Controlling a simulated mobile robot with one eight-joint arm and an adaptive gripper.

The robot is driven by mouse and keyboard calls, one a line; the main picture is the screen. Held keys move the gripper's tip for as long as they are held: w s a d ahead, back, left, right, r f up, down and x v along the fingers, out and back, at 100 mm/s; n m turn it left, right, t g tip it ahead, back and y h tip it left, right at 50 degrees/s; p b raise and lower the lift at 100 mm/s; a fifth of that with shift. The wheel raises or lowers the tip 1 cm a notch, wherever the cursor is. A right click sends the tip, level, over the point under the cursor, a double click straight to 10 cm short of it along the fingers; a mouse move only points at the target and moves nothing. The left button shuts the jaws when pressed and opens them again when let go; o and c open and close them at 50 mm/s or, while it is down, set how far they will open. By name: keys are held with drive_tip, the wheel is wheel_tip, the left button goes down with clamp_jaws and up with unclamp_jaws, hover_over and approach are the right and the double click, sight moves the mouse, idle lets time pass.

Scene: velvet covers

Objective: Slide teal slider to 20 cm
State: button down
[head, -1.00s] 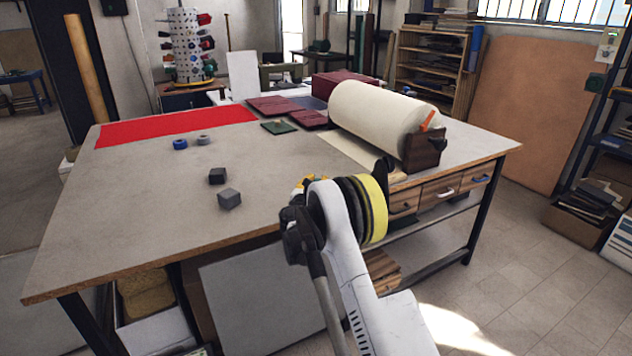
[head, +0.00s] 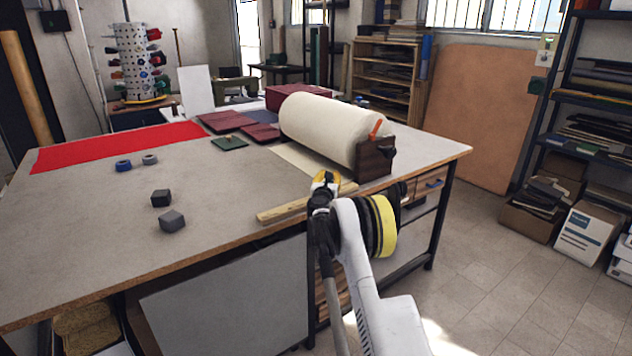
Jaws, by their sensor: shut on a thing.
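A pale wooden bar (head: 280,212) lies along the front edge of the worktable, slanting up to the right. The teal slider does not show; the spot where my jaws meet the bar is hidden. No scale marks can be read on the bar.
The large worktable (head: 85,225) carries two dark grey blocks (head: 172,221) (head: 160,198), blue and grey rings (head: 123,166) (head: 150,159), red cloth (head: 120,147) and a big cream roll (head: 325,127).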

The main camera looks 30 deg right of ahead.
drive_tip(key=shift+d, duration=1.5)
drive_tip(key=c, duration=1.2)
unclamp_jaws()
drive_tip(key=shift+s+d, duration=0.1)
drive_tip(key=shift+d, duration=0.05)
drive_tip(key=shift+a, duration=0.2)
drive_tip(key=shift+s+a, duration=0.2)
drive_tip(key=shift+a, duration=0.05)
drive_tip(key=v, duration=1.1)
drive_tip(key=shift+s, duration=0.1)
